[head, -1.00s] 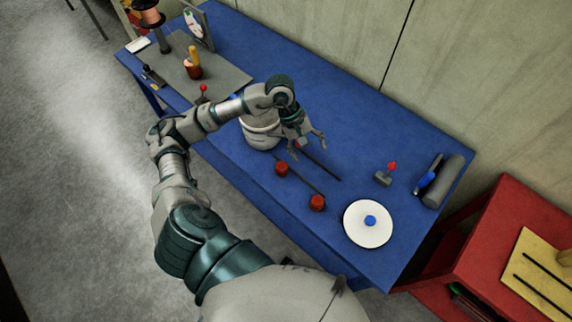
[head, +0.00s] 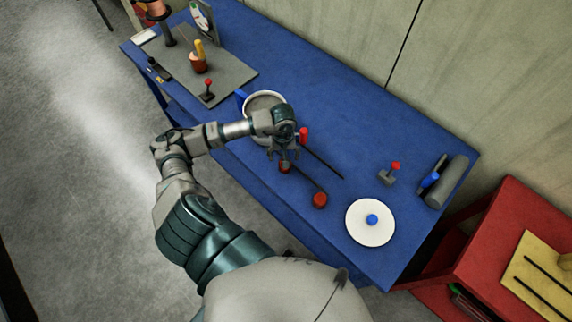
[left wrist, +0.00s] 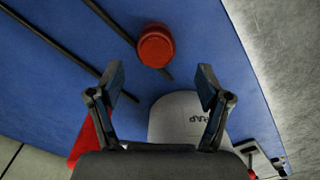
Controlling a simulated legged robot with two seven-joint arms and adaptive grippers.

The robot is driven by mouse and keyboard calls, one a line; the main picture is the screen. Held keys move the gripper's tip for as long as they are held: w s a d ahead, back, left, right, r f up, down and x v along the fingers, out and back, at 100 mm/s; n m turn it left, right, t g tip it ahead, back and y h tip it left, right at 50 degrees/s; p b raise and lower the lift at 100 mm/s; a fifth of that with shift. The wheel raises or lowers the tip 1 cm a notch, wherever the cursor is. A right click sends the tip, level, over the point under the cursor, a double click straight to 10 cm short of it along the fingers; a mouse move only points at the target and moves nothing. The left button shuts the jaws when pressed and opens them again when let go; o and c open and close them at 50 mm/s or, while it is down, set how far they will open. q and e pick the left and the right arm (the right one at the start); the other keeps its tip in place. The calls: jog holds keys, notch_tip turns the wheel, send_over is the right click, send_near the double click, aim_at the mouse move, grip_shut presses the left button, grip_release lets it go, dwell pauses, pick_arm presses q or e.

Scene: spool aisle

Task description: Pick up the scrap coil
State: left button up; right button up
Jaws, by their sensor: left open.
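Nothing in these frames is clearly a scrap coil. A pale pot (head: 251,111) with a blue handle stands on the blue table. In the left wrist view it appears as a grey rounded shape (left wrist: 180,112) with partly readable lettering ending in "AP". My left gripper (head: 284,157) is open and empty, beside the pot and above a red cylinder (head: 285,168). That cylinder shows beyond the open fingers (left wrist: 160,80) in the left wrist view (left wrist: 155,45). A second red piece (head: 303,135) is at the pot's right. My right gripper is in neither view.
Two dark rods (head: 325,164) lie on the blue table (head: 340,75). A third red cylinder (head: 320,200), a white disc (head: 362,232) with a blue knob and a grey roll (head: 448,181) are to the right.

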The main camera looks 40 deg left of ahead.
pick_arm(q)
notch_tip(320, 180, down, 5)
jog(key=shift+d+r+p, duration=0.1)
jog(key=shift+r+p, duration=0.05)
jog(key=shift+p, duration=0.4)
jog(key=shift+d+f, duration=0.15)
jog(key=shift+f, duration=0.3)
jog(key=shift+d, duration=0.2)
jog(key=shift+r, duration=0.1)
jog(key=c, duration=1.2)
jog(key=shift+a, duration=0.2)
jog(key=shift+c, duration=0.6)
